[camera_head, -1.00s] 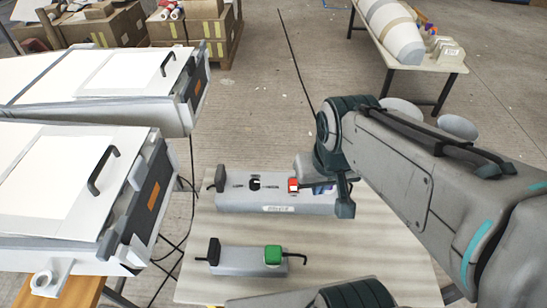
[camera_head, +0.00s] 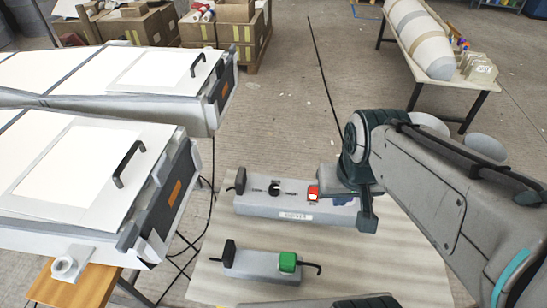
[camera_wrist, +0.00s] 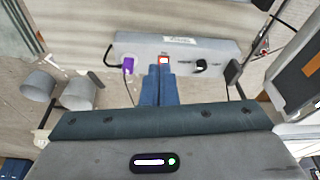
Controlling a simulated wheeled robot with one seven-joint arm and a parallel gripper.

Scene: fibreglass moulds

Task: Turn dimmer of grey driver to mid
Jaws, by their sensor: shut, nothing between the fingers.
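The grey driver (camera_head: 260,208) is a long box on the table. Its black round dimmer knob (camera_head: 273,188) stands on its top, left of a red switch (camera_head: 313,191). In the wrist view the knob (camera_wrist: 200,66) is right of the red switch (camera_wrist: 164,60), and a purple plug (camera_wrist: 128,65) is on the left. My gripper (camera_wrist: 160,70) is shut and empty, its blue fingertips side by side near the red switch, to the side of the knob. I cannot tell whether the fingers touch the box. In the head view my arm largely hides the gripper.
A smaller grey box (camera_head: 258,262) with a green button (camera_head: 288,262) is nearer on the same table (camera_head: 210,285). White moulds (camera_head: 75,165) with black handles stand to the left. Cartons and another table (camera_head: 445,80) are farther back. A black cable runs along the floor.

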